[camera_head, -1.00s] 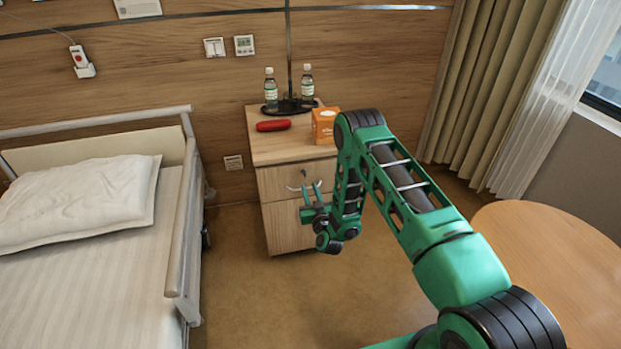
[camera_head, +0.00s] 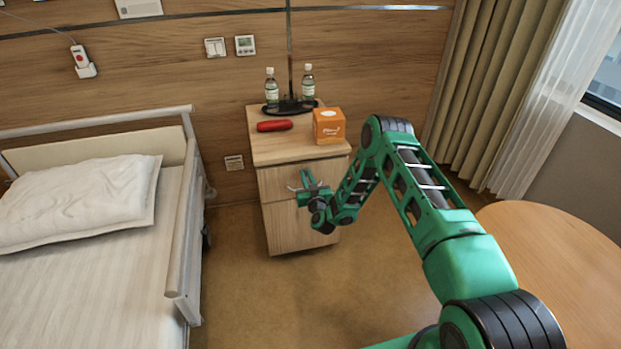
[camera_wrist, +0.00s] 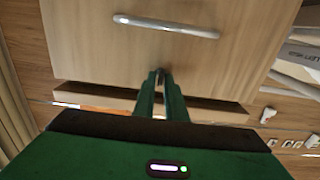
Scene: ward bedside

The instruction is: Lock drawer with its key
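The bedside cabinet (camera_head: 290,222) has a top drawer (camera_head: 277,181), whose front looks flush with the cabinet in the head view. In the wrist view the drawer front (camera_wrist: 90,52) fills the upper picture, with its pale bar handle (camera_wrist: 165,25) near the top. My gripper (camera_head: 306,182) is at this front, and its arm hides part of it. In the wrist view my two fingertips (camera_wrist: 160,76) are close together, pointing at the front near its edge. A small dark bit shows between them; whether it is the key cannot be told. The lock is hidden.
On the cabinet top (camera_head: 265,150) are a red case (camera_head: 274,126), an orange box (camera_head: 328,126) and two bottles on a dark stand. The bed (camera_head: 90,270) is at left, a round table (camera_head: 560,250) at right. Floor (camera_head: 260,290) between is clear.

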